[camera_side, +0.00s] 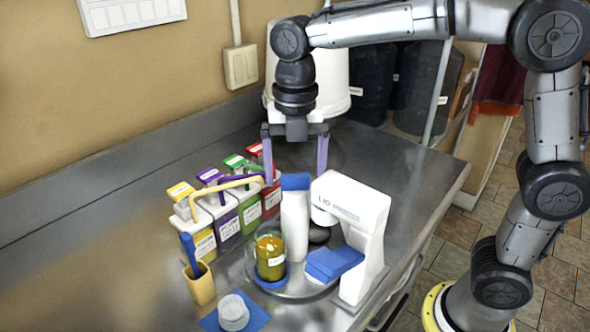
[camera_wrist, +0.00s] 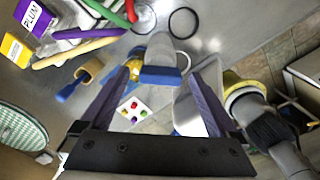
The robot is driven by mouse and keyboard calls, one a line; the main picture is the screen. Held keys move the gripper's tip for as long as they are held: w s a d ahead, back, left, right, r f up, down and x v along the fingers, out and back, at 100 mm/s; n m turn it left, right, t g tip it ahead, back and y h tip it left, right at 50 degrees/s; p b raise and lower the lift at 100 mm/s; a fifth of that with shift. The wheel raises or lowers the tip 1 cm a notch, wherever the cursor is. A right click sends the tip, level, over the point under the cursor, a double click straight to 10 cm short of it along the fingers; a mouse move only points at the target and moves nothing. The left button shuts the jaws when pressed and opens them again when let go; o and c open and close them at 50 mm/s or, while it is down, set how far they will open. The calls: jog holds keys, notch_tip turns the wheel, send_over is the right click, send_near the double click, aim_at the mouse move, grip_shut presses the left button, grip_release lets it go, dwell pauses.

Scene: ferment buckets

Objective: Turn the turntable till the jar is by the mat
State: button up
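The jar (camera_side: 270,258) holds yellow-green contents and stands upright on a blue pad (camera_side: 270,283) at the left part of the round, shiny turntable (camera_side: 300,292) in the side view. The blue mat (camera_side: 236,318) lies at the front left of the turntable, with a grey lid-like piece (camera_side: 233,312) on it and a gap to the jar. My gripper (camera_side: 295,178) points down, open and empty, with its fingertips around the height of a white post's blue top (camera_side: 295,181). That blue top also shows between the fingers (camera_wrist: 160,76) in the wrist view (camera_wrist: 160,75); contact cannot be told.
A white lid press (camera_side: 355,230) with a blue pad stands right of the turntable. Several labelled coloured boxes (camera_side: 228,218) stand behind left. A tan cup (camera_side: 200,284) with a blue-handled tool stands left. A white bucket (camera_side: 340,80) is behind. Right counter surface is clear.

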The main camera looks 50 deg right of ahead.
notch_tip(320, 180, up, 14)
dwell(0.7)
jog(key=shift+f, duration=0.1)
jog(key=s+d+m+t, duration=0.2)
jog(key=s+d+m, duration=0.4)
jog(key=s, duration=0.5)
jog(key=s+d+f+m+t, duration=0.1)
jog(key=s+d+f+m, duration=0.1)
jog(key=f+m, duration=0.6)
jog(key=s+d+f+m+t, duration=0.2)
jog(key=s+f+m, duration=0.3)
jog(key=m, duration=0.8)
notch_tip(320, 180, down, 3)
jog(key=shift+s+r+t, duration=0.15)
jog(key=shift+s+t, duration=0.15)
